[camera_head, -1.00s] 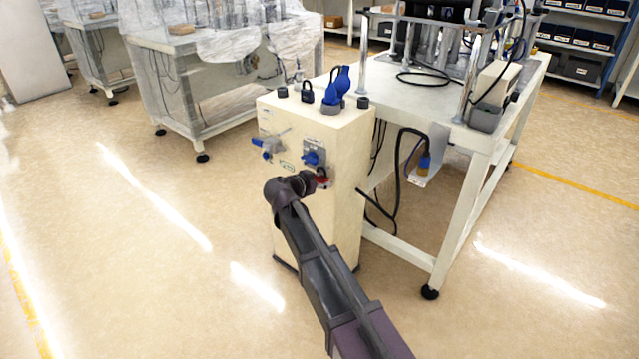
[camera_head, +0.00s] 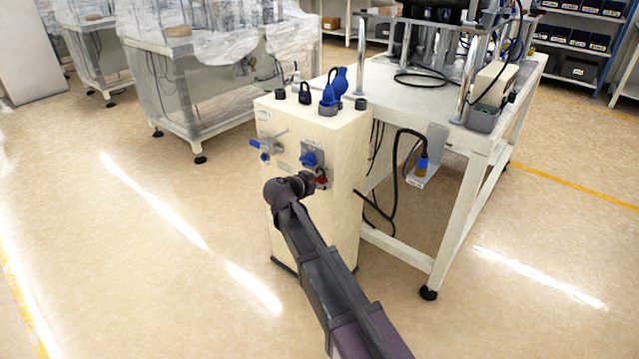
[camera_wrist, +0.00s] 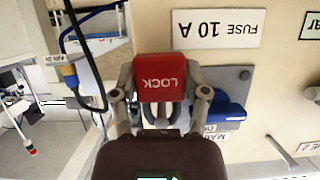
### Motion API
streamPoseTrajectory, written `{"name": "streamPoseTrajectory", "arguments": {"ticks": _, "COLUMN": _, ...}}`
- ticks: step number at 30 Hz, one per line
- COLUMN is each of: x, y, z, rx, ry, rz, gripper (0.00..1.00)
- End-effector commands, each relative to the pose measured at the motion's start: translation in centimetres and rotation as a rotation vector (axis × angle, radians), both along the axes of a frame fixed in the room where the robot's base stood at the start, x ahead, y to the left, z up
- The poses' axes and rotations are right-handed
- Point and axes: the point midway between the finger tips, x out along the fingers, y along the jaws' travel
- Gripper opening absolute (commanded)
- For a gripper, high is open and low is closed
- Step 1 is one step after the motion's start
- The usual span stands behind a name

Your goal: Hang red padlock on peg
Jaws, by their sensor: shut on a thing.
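The red padlock (camera_wrist: 161,77), lettered LOCK, appears upside down in the wrist view. My gripper (camera_wrist: 162,84) is shut on its body, with one finger on each side. The padlock's shackle is partly hidden by my gripper.
A FUSE 10 A label (camera_wrist: 218,29) is near the padlock. A white table (camera_head: 400,95) with hanging cables adjoins at right. Floor is open at left.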

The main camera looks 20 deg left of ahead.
Motion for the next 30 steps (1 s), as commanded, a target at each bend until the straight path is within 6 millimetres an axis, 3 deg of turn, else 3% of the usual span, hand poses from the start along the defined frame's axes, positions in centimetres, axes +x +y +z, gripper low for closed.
{"name": "streamPoseTrajectory", "arguments": {"ticks": 29, "x": 0.00, "y": 0.00, "z": -0.58, "rx": 0.000, "ry": 0.000, "rz": 0.000, "gripper": 0.02}}
{"name": "streamPoseTrajectory", "arguments": {"ticks": 30, "x": 0.00, "y": 0.00, "z": -0.58, "rx": 0.000, "ry": 0.000, "rz": 0.000, "gripper": 0.62}}
